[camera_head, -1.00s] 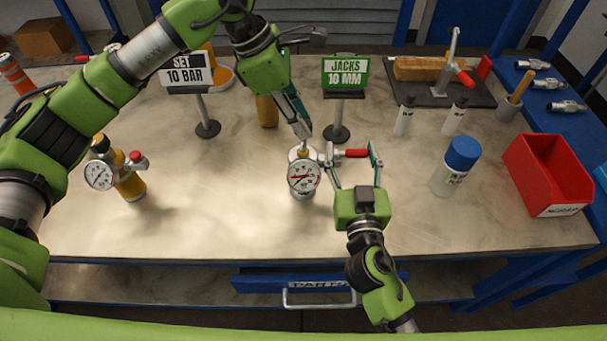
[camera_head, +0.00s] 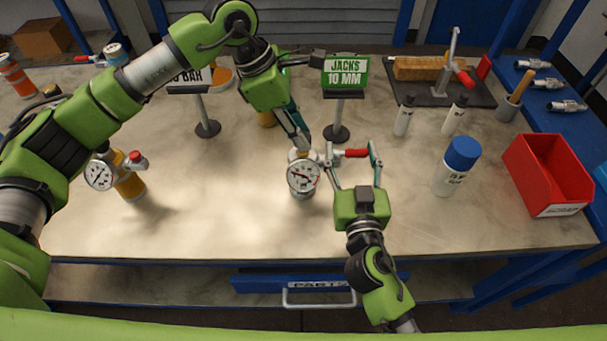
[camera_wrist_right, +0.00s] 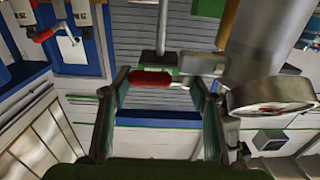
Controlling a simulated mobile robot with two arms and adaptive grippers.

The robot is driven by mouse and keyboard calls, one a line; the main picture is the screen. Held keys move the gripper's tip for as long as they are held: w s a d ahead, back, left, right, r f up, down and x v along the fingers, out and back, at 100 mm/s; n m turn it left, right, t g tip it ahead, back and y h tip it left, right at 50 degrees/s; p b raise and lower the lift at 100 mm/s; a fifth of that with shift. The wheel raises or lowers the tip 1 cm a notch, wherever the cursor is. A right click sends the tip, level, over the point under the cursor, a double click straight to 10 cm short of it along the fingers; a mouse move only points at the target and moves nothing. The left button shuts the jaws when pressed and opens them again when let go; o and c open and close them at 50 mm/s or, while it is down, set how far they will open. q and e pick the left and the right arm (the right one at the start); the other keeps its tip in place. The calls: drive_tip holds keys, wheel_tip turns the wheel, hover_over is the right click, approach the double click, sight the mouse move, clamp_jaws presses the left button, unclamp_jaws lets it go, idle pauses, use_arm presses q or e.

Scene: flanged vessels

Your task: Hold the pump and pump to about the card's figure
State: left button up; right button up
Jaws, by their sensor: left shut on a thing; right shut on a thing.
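The pump (camera_head: 302,192) stands upright mid-table, with a round white gauge (camera_head: 303,177) facing me. The gauge's figure is too small to read surely. My left gripper (camera_head: 303,146) comes down from above and is shut on the pump's top. My right gripper (camera_head: 354,162) is shut on the red handle (camera_head: 355,153) at the pump's right side. The right wrist view shows the red handle (camera_wrist_right: 150,79) between the fingers and the gauge (camera_wrist_right: 272,97) edge-on at right. The set card (camera_head: 187,78) is partly hidden by my left arm; "BAR" shows.
Another gauge unit (camera_head: 99,175) with an orange bottle stands at left. The green jacks card (camera_head: 345,72) reads 10 MM. At right are a blue-capped bottle (camera_head: 455,175), a red bin (camera_head: 546,175) and two small white bottles. The front middle of the table is clear.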

idle(0.7)
use_arm(q)
drive_tip(key=shift+w+r, duration=0.1)
drive_tip(key=shift+r, duration=0.65)
drive_tip(key=shift+f, duration=0.15)
drive_tip(key=shift+f, duration=0.75)
idle(2.5)
drive_tip(key=o, duration=1.2)
drive_tip(key=shift+r, duration=0.2)
drive_tip(key=shift+v, duration=2.95)
